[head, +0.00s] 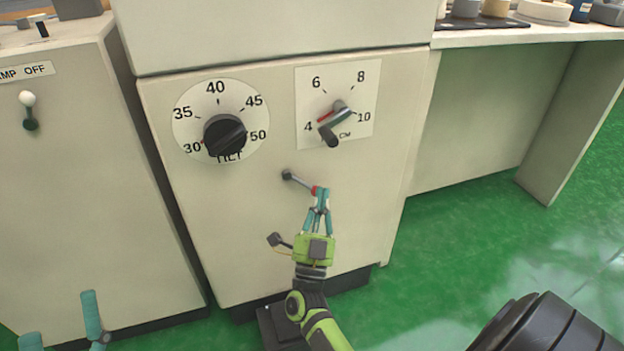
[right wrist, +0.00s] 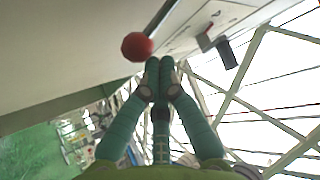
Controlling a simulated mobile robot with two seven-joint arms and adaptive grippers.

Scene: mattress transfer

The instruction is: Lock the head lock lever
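The lever is a short grey rod (head: 299,181) on the front of the cream cabinet, running from its pivot down and right to a red ball knob (head: 315,190). I take it as the head lock lever; no label on it shows. My right gripper (head: 323,192) is at the knob, its teal fingertips together. In the right wrist view the red knob (right wrist: 137,46) sits beside the closed fingertips (right wrist: 159,68), not between them; I cannot tell whether they touch. My left gripper (head: 62,322) is at the lower left, fingers apart, partly cut off by the frame.
Above the lever are a black tilt dial (head: 224,135) and a grey crank (head: 334,124) on a square scale. A white-knobbed lever (head: 28,110) is on the left cabinet (head: 80,200). A counter (head: 530,36) stands right; green floor (head: 440,250) is open below it.

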